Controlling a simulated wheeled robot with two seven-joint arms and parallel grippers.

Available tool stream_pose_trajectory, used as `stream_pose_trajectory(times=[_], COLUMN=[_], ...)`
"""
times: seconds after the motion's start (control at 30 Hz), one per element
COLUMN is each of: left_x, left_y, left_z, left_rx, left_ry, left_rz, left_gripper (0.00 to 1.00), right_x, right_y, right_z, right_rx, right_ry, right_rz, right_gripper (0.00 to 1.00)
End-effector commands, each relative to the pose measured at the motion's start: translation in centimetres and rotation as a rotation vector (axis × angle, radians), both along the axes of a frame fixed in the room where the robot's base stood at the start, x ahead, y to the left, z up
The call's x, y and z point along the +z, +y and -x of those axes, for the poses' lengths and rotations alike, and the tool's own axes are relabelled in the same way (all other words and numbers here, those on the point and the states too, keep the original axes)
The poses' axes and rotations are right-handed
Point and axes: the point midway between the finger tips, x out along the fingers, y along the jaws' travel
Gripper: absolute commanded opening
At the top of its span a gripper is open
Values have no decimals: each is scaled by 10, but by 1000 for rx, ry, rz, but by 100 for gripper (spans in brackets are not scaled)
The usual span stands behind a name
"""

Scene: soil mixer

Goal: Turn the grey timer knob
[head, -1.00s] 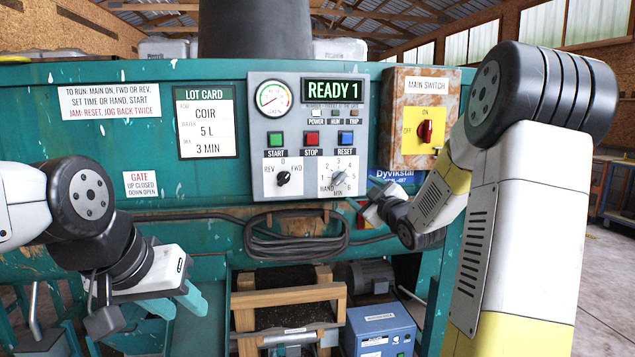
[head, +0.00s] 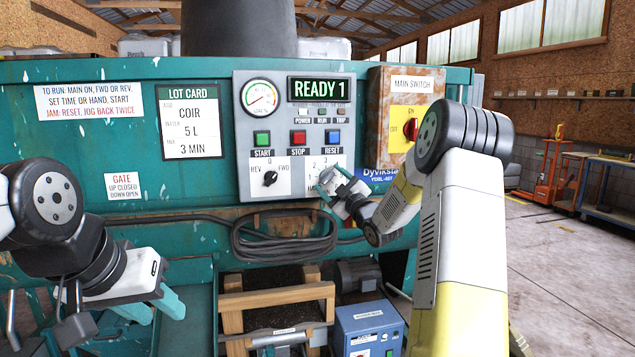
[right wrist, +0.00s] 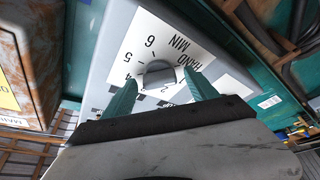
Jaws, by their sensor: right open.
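The grey timer knob (right wrist: 160,76) sits on a white numbered dial plate marked HAND and MIN in the right wrist view. My right gripper (right wrist: 160,84) is open there, with one teal finger on either side of the knob. Whether the fingers touch it I cannot tell.
The display (head: 318,89) reads READY 1. Beside the dial is the black REV/FWD selector (head: 270,178), under the green, red and blue buttons. The rusty main switch box (head: 382,125) stands to the right of the panel. A coiled cable (head: 285,243) hangs below.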

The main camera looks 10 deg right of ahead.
Motion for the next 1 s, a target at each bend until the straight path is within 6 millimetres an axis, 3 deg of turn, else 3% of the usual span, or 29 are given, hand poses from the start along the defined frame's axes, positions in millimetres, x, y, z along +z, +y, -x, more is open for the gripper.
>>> stream_pose_trajectory(times=[0.23, 0.53, 1.0], left_x=[0, 0, 0], left_y=[0, 0, 0], left_z=[0, 0, 0], left_rx=[0, 0, 0], left_ry=[0, 0, 0], left_rz=[0, 0, 0], left_gripper=[36, 36, 36], right_x=[0, 0, 0], right_y=[0, 1, 2], right_z=[-1, 0, 0], right_rx=[0, 0, 2], right_ry=[0, 0, 4], right_rz=[0, 0, -118], right_gripper=[65, 6, 5])
